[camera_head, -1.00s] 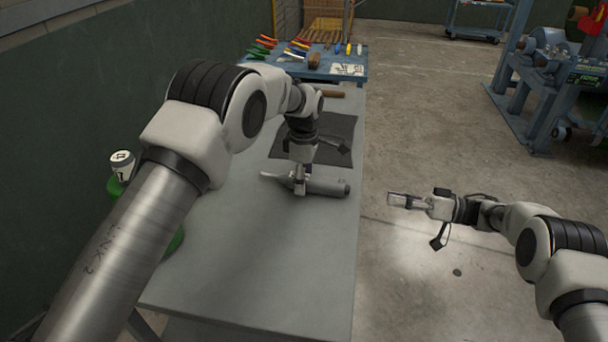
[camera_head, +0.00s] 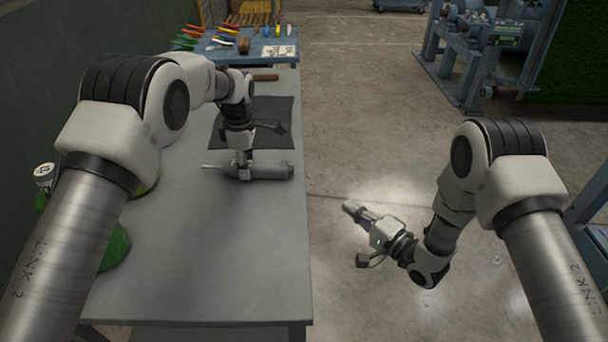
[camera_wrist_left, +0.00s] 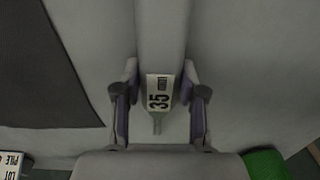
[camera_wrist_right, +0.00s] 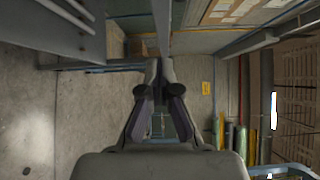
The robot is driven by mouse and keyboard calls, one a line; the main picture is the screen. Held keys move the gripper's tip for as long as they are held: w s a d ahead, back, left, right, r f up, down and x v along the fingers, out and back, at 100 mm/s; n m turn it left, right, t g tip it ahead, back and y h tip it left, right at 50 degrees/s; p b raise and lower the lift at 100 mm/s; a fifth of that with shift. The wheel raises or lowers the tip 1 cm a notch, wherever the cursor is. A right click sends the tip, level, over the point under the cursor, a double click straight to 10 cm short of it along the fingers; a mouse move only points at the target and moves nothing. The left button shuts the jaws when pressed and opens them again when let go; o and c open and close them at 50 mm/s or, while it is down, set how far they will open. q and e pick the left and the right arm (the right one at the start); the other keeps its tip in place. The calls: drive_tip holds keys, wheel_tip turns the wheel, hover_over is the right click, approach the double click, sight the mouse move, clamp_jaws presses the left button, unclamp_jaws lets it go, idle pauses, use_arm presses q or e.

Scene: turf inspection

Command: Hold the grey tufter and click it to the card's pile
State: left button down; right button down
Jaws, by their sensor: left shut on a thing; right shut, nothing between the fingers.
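The grey tufter (camera_head: 270,171) lies across the grey table, its thin tip towards the left. My left gripper (camera_head: 241,174) is shut on its body from above. The left wrist view shows the tufter (camera_wrist_left: 160,35) between the fingers (camera_wrist_left: 160,100), with a white label marked 35. I cannot tell whether it is lifted off the table. A card marked "LOT PILE" (camera_wrist_left: 12,162) shows partly at the lower left of the left wrist view. I cannot place it in the head view. My right gripper (camera_head: 348,207) is shut and empty over the floor, right of the table.
A dark mat (camera_head: 270,113) lies beyond the tufter. The table's near half (camera_head: 215,265) is clear. A green object (camera_head: 115,248) and a white printed can (camera_head: 45,174) are at the left. A blue table (camera_head: 225,53) with several tools stands behind.

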sight(292, 171)
drive_tip(key=r, duration=0.3)
drive_tip(key=shift+s+a+r, duration=0.1)
drive_tip(key=shift+a+r, duration=0.2)
drive_tip(key=shift+r, duration=0.1)
drive_tip(key=shift+s+a+x, duration=0.35)
drive_tip(key=shift+x, duration=1.8)
drive_tip(key=shift+s+a+x, duration=0.3)
drive_tip(key=shift+x, duration=1.85)
drive_tip(key=shift+s+a+x, duration=0.35)
drive_tip(key=shift+x, duration=1.8)
drive_tip(key=shift+r, duration=0.1)
